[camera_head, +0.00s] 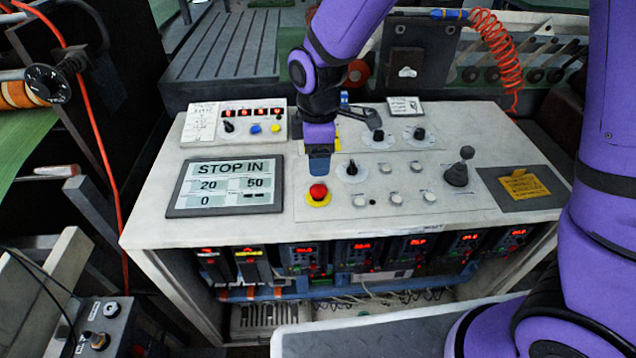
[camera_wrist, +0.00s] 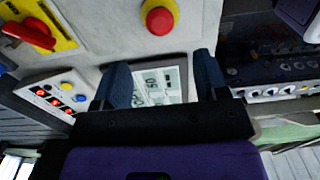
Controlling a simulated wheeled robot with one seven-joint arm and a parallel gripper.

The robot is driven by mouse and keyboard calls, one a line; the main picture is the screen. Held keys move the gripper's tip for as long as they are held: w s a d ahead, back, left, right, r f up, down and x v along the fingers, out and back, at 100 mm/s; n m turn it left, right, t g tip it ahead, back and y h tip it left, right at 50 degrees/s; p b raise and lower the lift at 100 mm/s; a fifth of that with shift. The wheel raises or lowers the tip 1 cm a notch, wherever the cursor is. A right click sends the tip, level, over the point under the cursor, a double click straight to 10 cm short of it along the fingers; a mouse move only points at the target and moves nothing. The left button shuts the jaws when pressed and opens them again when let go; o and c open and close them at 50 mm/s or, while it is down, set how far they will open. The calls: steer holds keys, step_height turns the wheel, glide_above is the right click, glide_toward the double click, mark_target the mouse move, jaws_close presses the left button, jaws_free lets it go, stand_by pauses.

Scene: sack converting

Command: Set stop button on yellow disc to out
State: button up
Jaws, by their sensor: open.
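The red stop button (camera_head: 318,192) sits on a yellow disc (camera_head: 319,202) at the front of the white console panel. The display screen (camera_head: 227,185) left of it reads "STOP IN". In the wrist view the red button (camera_wrist: 159,20) and its yellow disc (camera_wrist: 177,9) show at the top middle, beyond the fingertips. My gripper (camera_head: 319,174) hangs just above and behind the button in the head view, apart from it as far as I can see. In the wrist view my gripper (camera_wrist: 160,70) is open, with nothing between its two fingers.
A black selector knob (camera_head: 352,168), several white buttons (camera_head: 386,168) and a joystick (camera_head: 460,172) stand right of the button. In the wrist view a red switch on a yellow plate (camera_wrist: 35,32) is at top left. Console space in front of the screen is clear.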

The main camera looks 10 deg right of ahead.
mark_target(318, 188)
step_height(318, 188, down, 9)
steer(key=shift+r, duration=0.2)
stand_by(0.3)
